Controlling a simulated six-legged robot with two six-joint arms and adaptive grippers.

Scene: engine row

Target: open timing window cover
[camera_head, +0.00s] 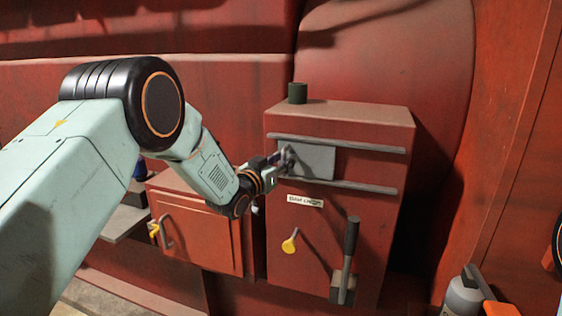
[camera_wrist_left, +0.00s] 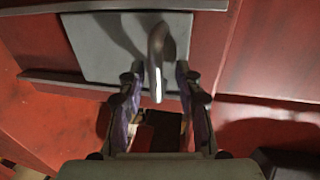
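The timing window cover (camera_head: 318,162) is a flat grey plate between two horizontal rails, near their left end, on the front of a red box. In the left wrist view the cover (camera_wrist_left: 95,45) fills the upper middle, with a curved metal handle (camera_wrist_left: 157,48) standing out from it. My left gripper (camera_head: 281,163) is at the handle, at the plate's left part. In the wrist view the fingers (camera_wrist_left: 159,76) are apart, one on each side of the handle's lower end, with gaps visible. My right gripper is out of view.
The upper rail (camera_head: 370,147) and lower rail (camera_head: 360,188) run right past the plate over bare red face. Below are a label (camera_head: 305,201), a yellow-ended lever (camera_head: 290,244) and a black-handled lever (camera_head: 350,245). A dark green cylinder (camera_head: 297,93) stands on top.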

